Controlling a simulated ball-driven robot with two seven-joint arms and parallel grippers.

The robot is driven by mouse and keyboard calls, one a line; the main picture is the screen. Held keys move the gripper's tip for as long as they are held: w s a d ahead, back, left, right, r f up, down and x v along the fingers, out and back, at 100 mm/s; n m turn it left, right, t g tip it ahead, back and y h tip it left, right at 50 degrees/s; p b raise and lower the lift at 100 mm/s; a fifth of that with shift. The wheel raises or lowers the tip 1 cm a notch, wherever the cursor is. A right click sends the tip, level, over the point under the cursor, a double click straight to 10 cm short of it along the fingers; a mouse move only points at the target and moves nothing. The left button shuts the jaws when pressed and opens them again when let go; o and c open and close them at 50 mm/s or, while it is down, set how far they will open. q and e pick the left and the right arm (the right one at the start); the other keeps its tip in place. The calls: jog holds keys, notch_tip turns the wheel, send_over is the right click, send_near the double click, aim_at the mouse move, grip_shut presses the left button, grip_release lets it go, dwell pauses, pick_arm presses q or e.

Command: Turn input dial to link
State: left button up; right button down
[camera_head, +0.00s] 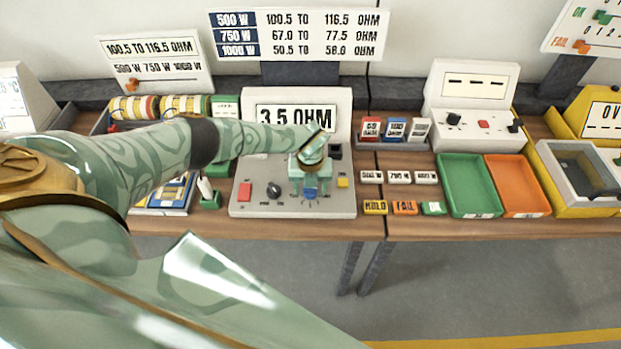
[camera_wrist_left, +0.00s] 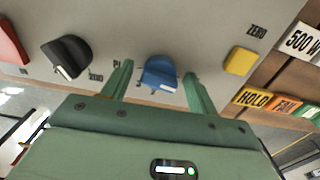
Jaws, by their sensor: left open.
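The grey meter (camera_head: 262,207) stands on the bench with "3.5 OHM" on its display (camera_head: 296,117). A blue dial (camera_head: 310,193) is on its sloped panel; in the left wrist view this blue dial (camera_wrist_left: 158,74) sits between my fingers. My left gripper (camera_head: 311,188) is over the panel, its open fingers on either side of the blue dial; it also shows in the left wrist view (camera_wrist_left: 158,82). Whether the fingers touch the dial I cannot tell. The dial's markings are mostly hidden or too small to read. My right gripper is not in view.
On the panel are a black dial (camera_wrist_left: 68,56), a red button (camera_head: 244,192) and a yellow button (camera_head: 343,183). To the right lie HOLD (camera_head: 375,207) and FAIL (camera_head: 404,207) tags, a green tray (camera_head: 472,214) and an orange tray (camera_head: 524,213).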

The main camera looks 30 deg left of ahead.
pick_arm(q)
notch_tip(320, 180, up, 7)
jog(key=shift+r+p, duration=0.15)
jog(key=shift+p, duration=0.95)
notch_tip(320, 180, up, 9)
